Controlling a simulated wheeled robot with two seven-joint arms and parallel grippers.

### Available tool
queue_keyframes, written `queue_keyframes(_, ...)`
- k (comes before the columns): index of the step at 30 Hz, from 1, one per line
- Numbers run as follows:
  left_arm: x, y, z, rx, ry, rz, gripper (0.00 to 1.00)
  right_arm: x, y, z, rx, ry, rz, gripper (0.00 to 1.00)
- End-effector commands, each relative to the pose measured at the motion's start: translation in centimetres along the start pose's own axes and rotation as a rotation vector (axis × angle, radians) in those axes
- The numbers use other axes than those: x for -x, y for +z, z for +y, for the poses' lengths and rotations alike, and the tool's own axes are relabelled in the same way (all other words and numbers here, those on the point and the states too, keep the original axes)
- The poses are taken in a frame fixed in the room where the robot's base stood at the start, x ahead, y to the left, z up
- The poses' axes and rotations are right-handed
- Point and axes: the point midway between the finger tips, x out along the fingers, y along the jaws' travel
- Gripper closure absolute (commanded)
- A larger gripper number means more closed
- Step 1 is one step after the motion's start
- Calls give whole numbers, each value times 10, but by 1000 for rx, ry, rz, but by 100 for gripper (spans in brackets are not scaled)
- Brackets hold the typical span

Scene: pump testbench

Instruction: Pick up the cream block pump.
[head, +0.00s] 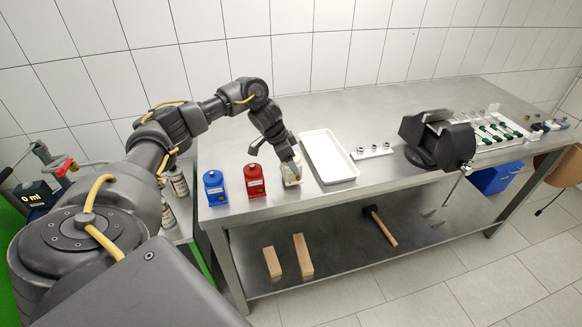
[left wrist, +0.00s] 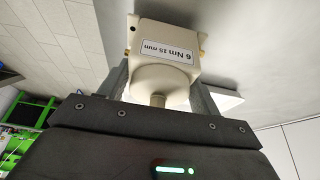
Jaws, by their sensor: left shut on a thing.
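The cream block pump (head: 291,174) stands on the steel table, right of the red pump, mostly hidden behind my gripper in the head view. In the left wrist view the cream pump (left wrist: 165,65) fills the middle, with a label reading "6 Nm 15 mm" and a round knob toward the gripper. My left gripper (head: 291,168) reaches down onto it from above. Its two fingers (left wrist: 160,88) lie on either side of the pump and are shut on it. I cannot tell whether the pump is clear of the table. My right gripper is not in view.
A red pump (head: 254,181) and a blue pump (head: 215,188) stand to the left on the table (head: 270,119). A white tray (head: 328,156) lies close on the right. Farther right are a small rack (head: 372,152) and a dark vise (head: 438,140).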

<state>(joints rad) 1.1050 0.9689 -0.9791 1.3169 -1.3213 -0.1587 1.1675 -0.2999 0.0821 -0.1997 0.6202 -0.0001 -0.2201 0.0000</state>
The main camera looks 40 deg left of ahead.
Motion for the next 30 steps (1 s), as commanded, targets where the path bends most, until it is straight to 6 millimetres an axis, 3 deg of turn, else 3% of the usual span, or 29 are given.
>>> queue_keyframes(7,37,3,8,-4,-5,7,81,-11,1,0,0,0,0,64)
queue_keyframes(13,89,13,24,-5,-7,6,81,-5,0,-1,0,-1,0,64)
queue_keyframes(21,124,50,52,-2,-5,4,81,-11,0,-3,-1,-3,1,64)
queue_keyframes(30,145,68,67,0,-2,4,81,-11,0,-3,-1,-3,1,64)
